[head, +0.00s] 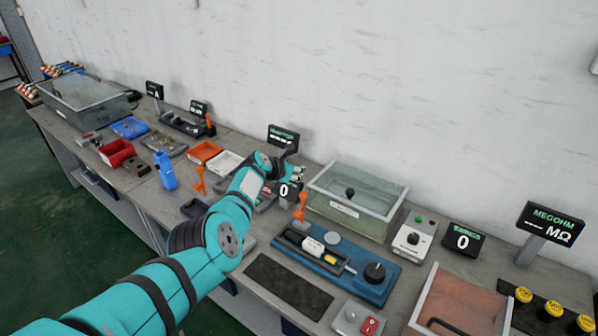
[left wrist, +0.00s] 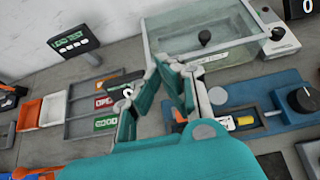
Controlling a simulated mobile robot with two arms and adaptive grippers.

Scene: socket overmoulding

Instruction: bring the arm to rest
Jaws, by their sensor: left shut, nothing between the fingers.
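My left arm (head: 205,240), teal with dark bands, reaches in from the lower left over the workbench. Its gripper (head: 296,174) hangs above the bench between the white tray and the clear lidded box, partly hidden by its own wrist in the head view. In the left wrist view the gripper (left wrist: 168,70) has its fingers together with nothing between them, in front of the clear box (left wrist: 215,50). No held object shows. My right gripper is in neither view.
A blue fixture (head: 340,262) with a black knob and a dark mat (head: 288,286) lie near the arm. The clear box (head: 355,200) stands behind. A megohm display (head: 548,225), red bin (head: 116,152), white tray (head: 225,162) and orange tools (head: 300,207) crowd the bench.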

